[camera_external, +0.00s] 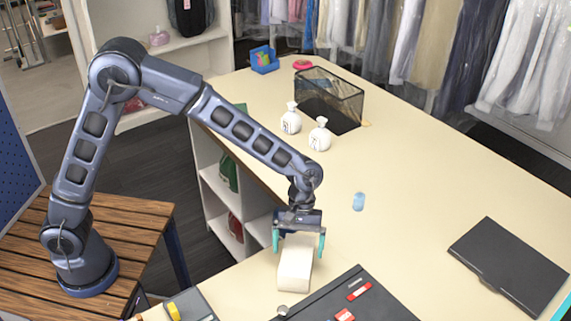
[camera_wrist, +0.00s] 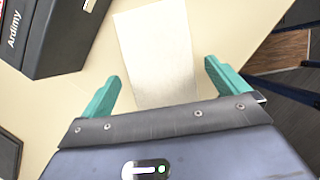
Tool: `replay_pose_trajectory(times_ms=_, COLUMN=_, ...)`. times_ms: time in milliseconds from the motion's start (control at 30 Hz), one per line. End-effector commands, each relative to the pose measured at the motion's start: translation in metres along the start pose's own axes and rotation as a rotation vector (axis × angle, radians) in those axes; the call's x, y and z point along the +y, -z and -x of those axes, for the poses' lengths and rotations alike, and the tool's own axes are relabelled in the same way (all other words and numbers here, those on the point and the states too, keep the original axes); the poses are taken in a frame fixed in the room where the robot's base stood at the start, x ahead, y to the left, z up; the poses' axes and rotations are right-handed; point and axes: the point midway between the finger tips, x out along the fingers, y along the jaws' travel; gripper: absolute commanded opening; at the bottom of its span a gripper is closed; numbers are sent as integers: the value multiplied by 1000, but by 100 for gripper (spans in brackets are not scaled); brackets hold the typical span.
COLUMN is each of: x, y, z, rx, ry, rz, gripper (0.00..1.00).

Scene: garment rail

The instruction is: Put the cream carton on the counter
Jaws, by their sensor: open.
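The cream carton (camera_external: 295,268) rests on the pale counter (camera_external: 400,190) near its front edge. In the wrist view the carton (camera_wrist: 156,45) lies between and ahead of the teal fingertips. My gripper (camera_external: 299,243) is open, with one teal finger on each side of the carton's far end in the external view. In the wrist view my gripper (camera_wrist: 160,80) shows a wide gap, and neither finger clearly touches the carton. I cannot tell the exact height of the fingers over the counter.
A dark case with red items (camera_external: 345,300) lies close right of the carton. A black laptop-like case (camera_external: 510,265) is at the right. The middle right counter is clear.

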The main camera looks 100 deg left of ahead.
Motion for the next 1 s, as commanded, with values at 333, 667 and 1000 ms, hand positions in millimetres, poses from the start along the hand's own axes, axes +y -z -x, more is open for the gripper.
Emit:
replay_pose_trajectory(times_ms=333, x=0, y=0, z=65, rx=1, ry=-1, rz=-1, gripper=99)
replay_pose_trajectory(times_ms=667, x=-4, y=-5, z=91, rx=7, ry=-3, rz=-19, gripper=99)
replay_pose_trajectory(times_ms=1000, x=-71, y=-65, z=135, rx=102, ry=-32, rz=-307, gripper=99)
